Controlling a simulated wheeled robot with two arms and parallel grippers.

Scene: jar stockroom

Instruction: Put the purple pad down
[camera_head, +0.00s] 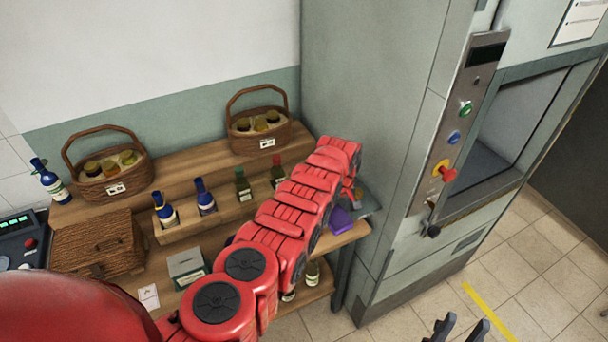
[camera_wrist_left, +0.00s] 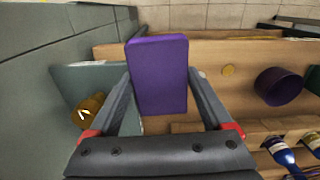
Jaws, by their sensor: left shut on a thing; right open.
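The purple pad (camera_wrist_left: 158,75) is a flat rectangular block, held between the two fingers of my left gripper (camera_wrist_left: 160,90) in the left wrist view. In the head view part of the purple pad (camera_head: 341,221) shows below the end of my red left arm, over the right end of the wooden shelf (camera_head: 348,236). The left fingers are mostly hidden there by the arm. I cannot tell whether the pad touches the wood. My right gripper (camera_head: 459,330) is open and empty at the bottom edge, over the tiled floor.
A grey-green plate (camera_wrist_left: 70,80) lies left of the pad, with a brownish-yellow jar (camera_wrist_left: 90,108) by it. A purple round container (camera_wrist_left: 278,86) and blue bottles (camera_wrist_left: 283,153) stand to the right. Two baskets (camera_head: 113,178) (camera_head: 268,129) stand behind. A grey cabinet (camera_head: 375,120) borders the shelf.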

